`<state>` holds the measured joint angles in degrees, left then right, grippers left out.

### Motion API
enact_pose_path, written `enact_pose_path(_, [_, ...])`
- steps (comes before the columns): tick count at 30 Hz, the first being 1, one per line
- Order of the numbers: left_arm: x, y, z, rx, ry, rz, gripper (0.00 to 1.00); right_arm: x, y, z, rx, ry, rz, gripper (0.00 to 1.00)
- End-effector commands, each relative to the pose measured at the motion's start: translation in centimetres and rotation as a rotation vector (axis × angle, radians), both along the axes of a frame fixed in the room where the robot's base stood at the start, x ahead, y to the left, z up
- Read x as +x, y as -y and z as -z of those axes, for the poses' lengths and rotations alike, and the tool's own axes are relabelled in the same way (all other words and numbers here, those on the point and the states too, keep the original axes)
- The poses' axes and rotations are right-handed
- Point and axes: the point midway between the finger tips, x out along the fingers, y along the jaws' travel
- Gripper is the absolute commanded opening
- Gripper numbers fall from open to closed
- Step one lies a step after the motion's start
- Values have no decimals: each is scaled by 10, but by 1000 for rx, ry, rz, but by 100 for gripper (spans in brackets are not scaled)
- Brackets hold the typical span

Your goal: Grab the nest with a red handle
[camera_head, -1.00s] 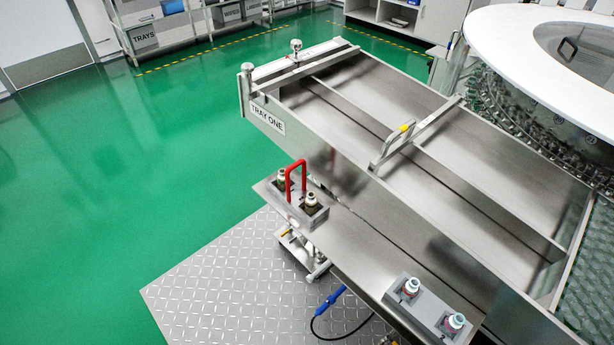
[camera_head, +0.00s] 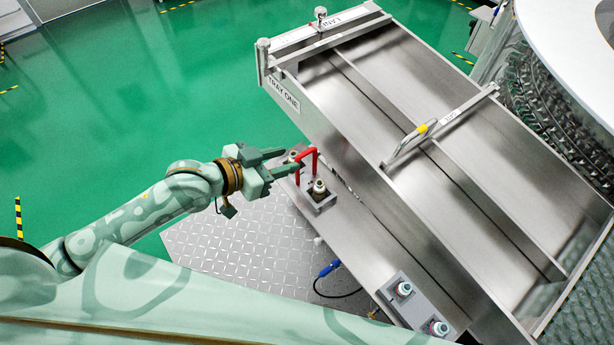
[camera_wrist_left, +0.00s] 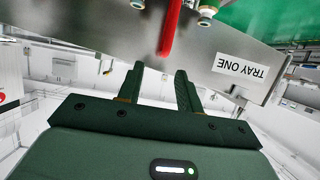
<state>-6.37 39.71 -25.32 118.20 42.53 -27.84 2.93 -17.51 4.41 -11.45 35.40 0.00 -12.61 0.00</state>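The nest with the red handle is a small metal block (camera_head: 321,203) holding capped vials, on the steel ledge beside the tray marked TRAY ONE. Its red handle (camera_head: 314,156) stands up as an arch. My left gripper (camera_head: 293,159) is open, with its fingers just left of the handle and partly overlapping it in the head view. In the left wrist view, the red handle (camera_wrist_left: 170,28) shows beyond the gap between the open fingertips (camera_wrist_left: 160,70). The handle is not clasped. My right gripper is not in view.
A second grey block (camera_head: 418,310) with blue-capped vials sits lower on the ledge. The large steel tray (camera_head: 400,215) rises right of the nest, with a yellow-marked handle (camera_head: 412,138) on it. The rotary machine (camera_head: 560,110) is at far right. Green floor lies open at left.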

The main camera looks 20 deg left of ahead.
Motion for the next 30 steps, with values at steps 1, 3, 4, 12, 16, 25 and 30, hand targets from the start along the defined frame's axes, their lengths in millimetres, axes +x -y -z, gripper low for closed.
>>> enact_pose_path(1, [10,7,4,-4,2,-2,36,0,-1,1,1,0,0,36])
enact_pose_path(3, [19,14,9,-1,2,-1,36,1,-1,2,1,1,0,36])
enact_pose_path(4, [22,17,12,0,0,-2,36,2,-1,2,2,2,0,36])
enact_pose_path(12, [41,30,24,1,-1,-1,36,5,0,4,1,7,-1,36])
enact_pose_path(16, [58,40,35,0,1,-1,36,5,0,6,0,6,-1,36])
enact_pose_path(25, [70,49,42,2,-1,-1,36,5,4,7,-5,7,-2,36])
enact_pose_path(30, [70,49,42,2,1,0,11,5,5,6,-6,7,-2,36])
